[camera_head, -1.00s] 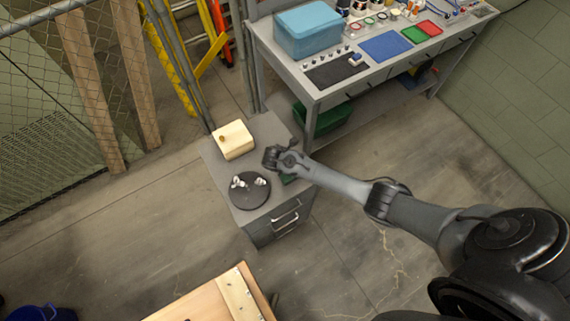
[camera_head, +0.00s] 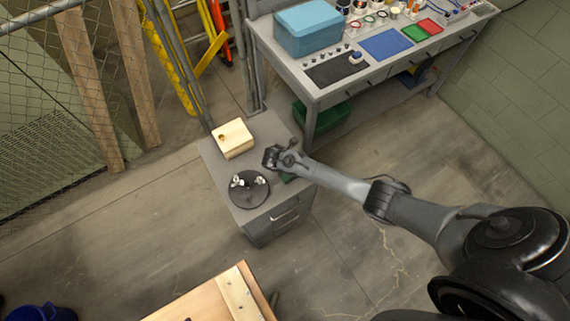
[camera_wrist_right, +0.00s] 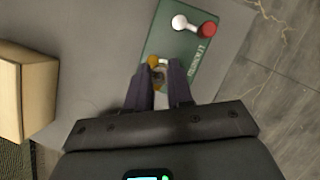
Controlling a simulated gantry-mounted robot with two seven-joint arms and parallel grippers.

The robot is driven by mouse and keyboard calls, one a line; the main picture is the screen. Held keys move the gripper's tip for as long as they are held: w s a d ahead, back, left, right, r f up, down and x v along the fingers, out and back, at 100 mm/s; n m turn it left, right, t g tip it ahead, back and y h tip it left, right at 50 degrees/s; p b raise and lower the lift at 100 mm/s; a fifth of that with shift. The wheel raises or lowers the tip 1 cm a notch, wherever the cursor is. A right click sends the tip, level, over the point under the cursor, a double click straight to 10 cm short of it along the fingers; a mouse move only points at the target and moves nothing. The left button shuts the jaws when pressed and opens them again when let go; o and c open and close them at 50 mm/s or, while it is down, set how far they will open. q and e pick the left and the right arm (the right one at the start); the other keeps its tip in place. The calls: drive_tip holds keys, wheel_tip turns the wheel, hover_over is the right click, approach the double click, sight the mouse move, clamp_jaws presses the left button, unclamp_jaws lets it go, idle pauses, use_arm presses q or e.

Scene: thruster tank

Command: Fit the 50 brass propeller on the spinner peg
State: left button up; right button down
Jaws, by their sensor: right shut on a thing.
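My right gripper (camera_wrist_right: 157,68) is shut on a small brass-coloured piece (camera_wrist_right: 153,61), apparently the brass propeller, over one end of a green tray (camera_wrist_right: 184,47). Only part of the piece shows between the dark fingertips; its size marking cannot be read. In the head view my right gripper (camera_head: 270,158) hangs above the grey cabinet top, right of a cream box and beyond a dark round plate (camera_head: 251,196) bearing small white parts (camera_head: 237,181). I cannot tell whether one of these is the spinner peg. My left gripper is not in view.
The green tray also holds a white piece (camera_wrist_right: 180,22) and a red piece (camera_wrist_right: 207,29). The cream box (camera_head: 234,140) carries a small brown item on top; its side shows in the wrist view (camera_wrist_right: 38,88). A workbench (camera_head: 300,72) stands behind.

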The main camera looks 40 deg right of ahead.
drive_tip(key=c, duration=0.9)
unclamp_jaws()
drive_tip(key=shift+a+r, duration=0.2)
drive_tip(key=shift+r, duration=0.3)
drive_tip(key=p+v, duration=0.2)
drive_tip(key=v, duration=0.2)
drive_tip(key=d+p+v, duration=0.1)
drive_tip(key=p+v, duration=0.1)
drive_tip(key=v, duration=0.3)
drive_tip(key=p+v, duration=0.3)
drive_tip(key=v, duration=0.1)
drive_tip(key=shift+w+d+r, duration=0.2)
drive_tip(key=shift+d+r, duration=0.05)
drive_tip(key=shift+r, duration=0.3)
